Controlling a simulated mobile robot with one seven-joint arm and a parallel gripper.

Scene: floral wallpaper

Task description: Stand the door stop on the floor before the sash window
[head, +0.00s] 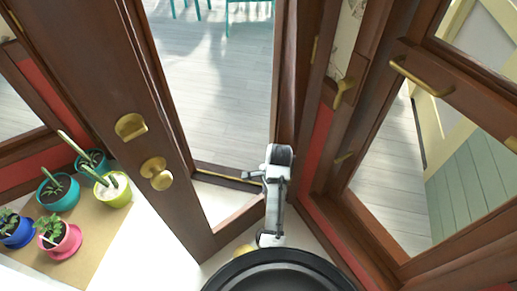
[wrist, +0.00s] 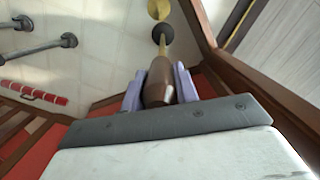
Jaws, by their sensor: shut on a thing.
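My gripper (wrist: 160,84) has purple fingers and is shut on a brown, rounded piece that I take to be the door stop (wrist: 159,78). A thin brass stem runs from it to a black round part and a brass disc (wrist: 158,9), away from the fingers. In the head view my gripper (head: 269,239) is low, beside the dark round part of me. A bit of brass (head: 243,251) shows beside it. A brown-framed glazed panel with a brass pull (head: 420,76) stands at the right; I cannot tell whether it is the sash window.
A brown-framed door with a brass knob (head: 160,173) stands left of my arm. Several potted plants stand on a tan mat (head: 95,232) at the lower left. Pale floor shows between. Grey boards with teal chairs (head: 249,10) lie beyond the glass.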

